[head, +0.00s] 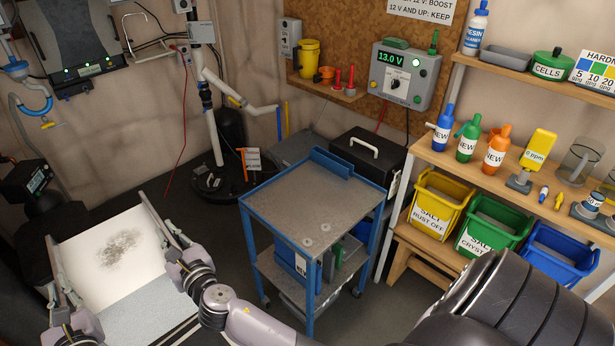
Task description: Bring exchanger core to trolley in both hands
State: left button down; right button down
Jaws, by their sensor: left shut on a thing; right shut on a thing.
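The exchanger core (118,245) is a pale box with a dark sooty patch on its face, at the lower left of the head view. My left gripper (60,275) is shut on its left side. My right gripper (165,230) is shut on its right side. The core's underside is hidden. The trolley (290,212) has a blue frame and a grey top with a raised blue edge at the back. It stands at the middle, to the right of the core and apart from it. Its top is clear except for two small pale discs near the front corner.
A black case (368,155) stands behind the trolley. A shelf bench (520,190) with bottles above and salt bins below stands to its right. A round black base (225,180) with a white pipe is behind left. Dark floor lies between core and trolley.

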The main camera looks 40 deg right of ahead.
aim_at(305, 197)
jog(key=i+l, duration=0.1)
jog(key=l, duration=0.55)
jog(key=i+l, duration=0.1)
jog(key=l, duration=1.55)
jog(key=k+l+u, duration=0.15)
jog(key=l, duration=0.8)
